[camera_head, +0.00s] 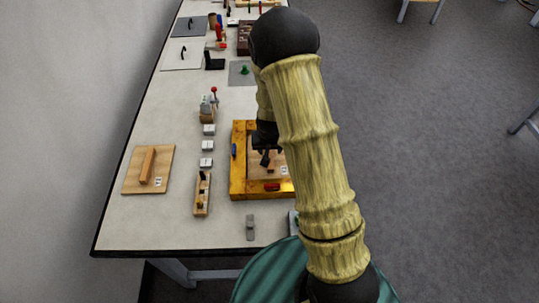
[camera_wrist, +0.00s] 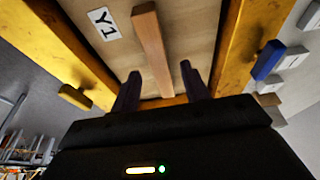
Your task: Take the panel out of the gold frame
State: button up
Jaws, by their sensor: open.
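The gold frame (camera_head: 238,181) lies on the table with a light wood panel (camera_head: 256,175) inside it. The wrist view shows the frame's side bar (camera_wrist: 233,45) and the panel (camera_wrist: 190,25), with a brown bar handle (camera_wrist: 150,45) and a label reading Y1 (camera_wrist: 104,23). Small blocks sit on the frame: a blue one (camera_wrist: 268,60), a yellow-brown one (camera_wrist: 76,97) and a red one (camera_head: 272,187). My gripper (camera_head: 266,158) is over the panel. In the wrist view its open fingers (camera_wrist: 160,86) stand either side of the handle's near end. My arm hides the frame's right side.
Left of the frame are a wooden board with a bar handle (camera_head: 131,183), a narrow wooden block with pegs (camera_head: 201,204) and several small white boxes (camera_head: 207,146). A grey piece (camera_head: 250,228) lies in front. More boards and objects fill the table's far end.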

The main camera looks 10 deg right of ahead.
aim_at(270, 153)
jog(key=shift+x, duration=0.8)
jog(key=shift+a, duration=0.1)
grip_shut()
jog(key=shift+r, duration=0.1)
notch_tip(270, 153, up, 10)
jog(key=shift+b, duration=0.3)
dwell(0.4)
